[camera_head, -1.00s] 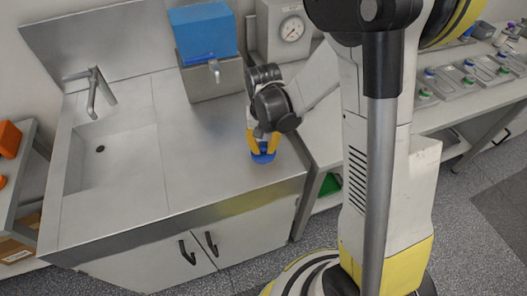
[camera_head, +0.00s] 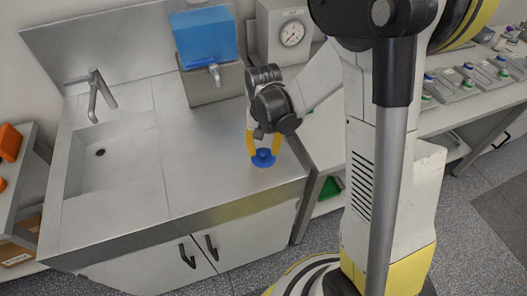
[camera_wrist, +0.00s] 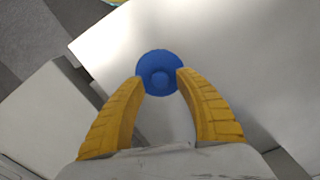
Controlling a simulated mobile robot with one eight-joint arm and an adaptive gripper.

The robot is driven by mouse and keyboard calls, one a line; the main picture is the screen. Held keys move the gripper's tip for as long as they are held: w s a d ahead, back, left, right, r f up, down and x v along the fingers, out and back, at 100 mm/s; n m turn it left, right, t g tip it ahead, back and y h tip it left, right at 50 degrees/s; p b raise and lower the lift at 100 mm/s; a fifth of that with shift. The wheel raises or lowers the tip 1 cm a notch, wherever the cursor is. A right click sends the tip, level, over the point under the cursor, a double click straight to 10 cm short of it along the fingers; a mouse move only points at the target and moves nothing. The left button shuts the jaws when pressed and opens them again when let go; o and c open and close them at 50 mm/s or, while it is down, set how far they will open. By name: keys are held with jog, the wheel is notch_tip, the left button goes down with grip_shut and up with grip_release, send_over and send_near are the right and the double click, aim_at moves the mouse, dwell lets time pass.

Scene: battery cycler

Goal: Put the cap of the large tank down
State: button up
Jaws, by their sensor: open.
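In the wrist view the cap (camera_wrist: 159,76) sits between and just beyond the tips of my yellow fingers. The large tank (camera_head: 203,38), with blue contents and a spout, stands at the back of the counter.
A sink with a tap (camera_head: 100,90) is at the left of the counter. A grey box with a dial (camera_head: 291,33) stands behind my arm. A bench with several small trays (camera_head: 460,80) is at the right. The counter (camera_head: 190,165) left of the cap is clear.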

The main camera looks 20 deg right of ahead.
aim_at(264, 153)
notch_tip(264, 153, up, 11)
jog(key=p, duration=0.3)
jog(key=s+r+n+t, duration=0.3)
jog(key=s+r+t, duration=0.4)
jog(key=s+r, duration=0.4)
jog(key=shift+s+n, duration=0.3)
jog(key=shift+s, duration=0.55)
